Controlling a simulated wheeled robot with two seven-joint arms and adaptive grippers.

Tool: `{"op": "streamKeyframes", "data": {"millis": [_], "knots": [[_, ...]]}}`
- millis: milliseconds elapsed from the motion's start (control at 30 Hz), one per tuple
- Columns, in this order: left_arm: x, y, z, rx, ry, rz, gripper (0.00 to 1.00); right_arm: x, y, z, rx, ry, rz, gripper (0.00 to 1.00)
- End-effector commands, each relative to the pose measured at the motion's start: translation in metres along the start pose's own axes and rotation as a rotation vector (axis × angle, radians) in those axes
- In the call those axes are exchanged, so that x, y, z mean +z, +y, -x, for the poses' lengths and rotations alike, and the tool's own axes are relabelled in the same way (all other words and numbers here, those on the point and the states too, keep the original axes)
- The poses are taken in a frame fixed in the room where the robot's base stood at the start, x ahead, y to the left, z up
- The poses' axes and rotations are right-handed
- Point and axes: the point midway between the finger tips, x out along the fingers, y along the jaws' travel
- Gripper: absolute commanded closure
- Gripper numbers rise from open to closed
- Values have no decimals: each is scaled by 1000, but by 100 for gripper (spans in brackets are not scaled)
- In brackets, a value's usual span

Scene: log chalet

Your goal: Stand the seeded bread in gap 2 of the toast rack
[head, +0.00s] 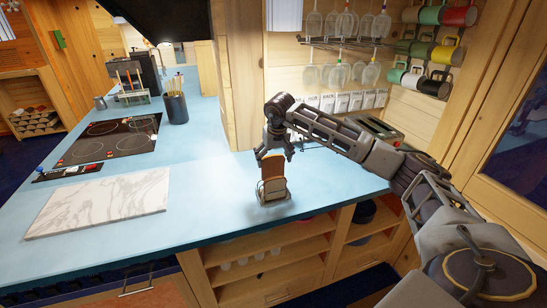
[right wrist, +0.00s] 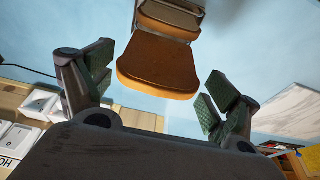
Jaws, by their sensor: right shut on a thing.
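The toast rack (head: 262,197) is a small wire rack near the front edge of the blue counter. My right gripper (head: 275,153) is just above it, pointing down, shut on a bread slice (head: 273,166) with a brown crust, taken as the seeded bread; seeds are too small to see. The slice stands upright over the rack; whether it is seated in a gap cannot be told. Another slice (head: 273,187) stands lower in front. In the right wrist view the held bread (right wrist: 157,62) lies between the finger pads, with another slice (right wrist: 172,16) beyond. My left gripper is out of view.
A marble board (head: 100,203) lies on the counter to the left, with a hob (head: 115,142) behind it. A dark utensil pot (head: 176,108) stands farther back. A wooden post (head: 238,75) rises behind the rack. Counter between board and rack is clear.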

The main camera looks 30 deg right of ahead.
Motion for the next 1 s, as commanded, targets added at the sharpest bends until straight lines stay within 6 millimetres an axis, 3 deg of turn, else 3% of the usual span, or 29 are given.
{"op": "streamKeyframes", "data": {"millis": [1000], "knots": [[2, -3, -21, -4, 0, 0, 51, 10, 0, -36, 0, 0, -1, 21]]}}
